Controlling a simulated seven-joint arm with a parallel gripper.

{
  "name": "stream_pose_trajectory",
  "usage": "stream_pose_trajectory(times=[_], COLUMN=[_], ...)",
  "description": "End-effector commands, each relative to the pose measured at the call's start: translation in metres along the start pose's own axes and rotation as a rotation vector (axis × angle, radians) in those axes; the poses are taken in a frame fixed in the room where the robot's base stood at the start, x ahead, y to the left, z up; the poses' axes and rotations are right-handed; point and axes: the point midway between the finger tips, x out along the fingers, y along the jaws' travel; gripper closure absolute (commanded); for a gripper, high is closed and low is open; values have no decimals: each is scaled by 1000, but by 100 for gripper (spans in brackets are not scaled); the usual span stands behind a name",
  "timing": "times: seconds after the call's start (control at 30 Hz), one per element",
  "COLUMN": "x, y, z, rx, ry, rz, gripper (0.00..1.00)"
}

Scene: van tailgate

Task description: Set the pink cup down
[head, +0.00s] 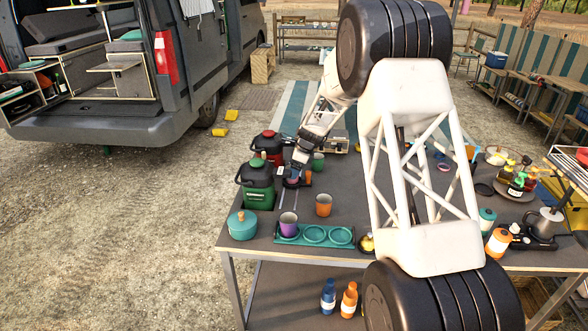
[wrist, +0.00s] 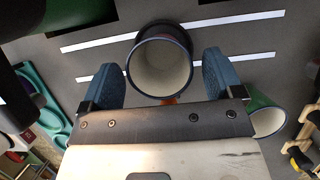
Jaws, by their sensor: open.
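My gripper (head: 293,178) is low over the left part of the table, beside the green jug. In the wrist view its blue fingers (wrist: 163,85) are open on either side of a cup (wrist: 162,66) with a dark rim and pale inside. Its outer colour is hard to tell there; in the head view a small pinkish patch (head: 292,183) shows under the gripper, mostly hidden. The cup appears upright near white stripes on the dark tabletop. Whether its base touches the table is hidden.
A green cup (wrist: 268,118) is close to the right finger. An orange cup (head: 323,205) stands nearer the front. A teal tray (head: 314,235) holds a purple cup (head: 288,224). The green jug (head: 257,186), red jug (head: 268,146) and teal pot (head: 242,225) line the left edge.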

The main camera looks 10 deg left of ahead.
Motion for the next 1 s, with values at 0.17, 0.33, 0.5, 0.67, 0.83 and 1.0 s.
stream_pose_trajectory(times=[0.17, 0.33, 0.5, 0.67, 0.83, 1.0], x=[-14, -36, -64, -89, -108, -117], y=[0, -1, 0, -1, 0, 0], z=[0, 0, 0, 0, 0, 0], rx=[0, 0, 1, 0, 0, 0], ry=[-1, 0, 0, -1, 0, 1], rz=[-1, -3, -3, -2, -1, 0], gripper=[14, 14, 14, 14, 14, 14])
